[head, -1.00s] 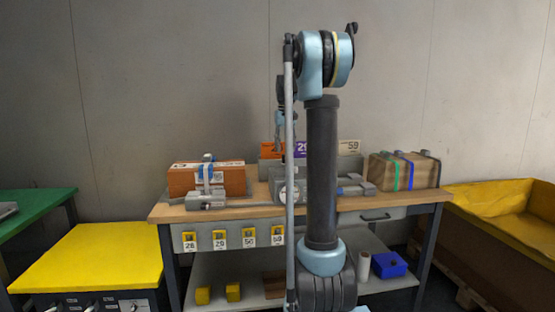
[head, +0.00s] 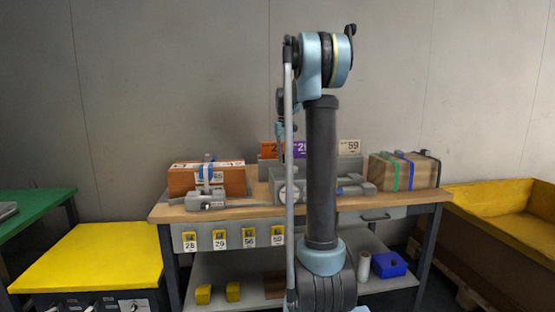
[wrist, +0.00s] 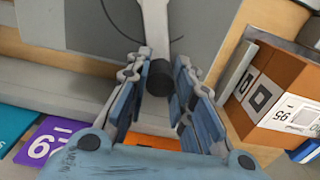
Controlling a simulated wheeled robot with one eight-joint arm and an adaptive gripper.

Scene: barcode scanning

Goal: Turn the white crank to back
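The white crank (wrist: 155,22) shows at the top of the wrist view as a pale arm over a grey plate. It ends in a dark round knob (wrist: 160,78). My gripper (wrist: 161,65) has one finger on each side of the knob. The fingers stand apart, with narrow gaps seeming to show beside the knob; I cannot tell whether they touch it. In the head view my arm hides most of the gripper, and I cannot make out the crank.
A brown labelled box (head: 180,180) sits in a clamp at the bench's left, also in the wrist view (wrist: 262,92). A strapped box (head: 403,173) stands at the right. A purple card (wrist: 55,142) and others stand near the gripper. The wooden bench top (head: 250,212) has a bare front strip.

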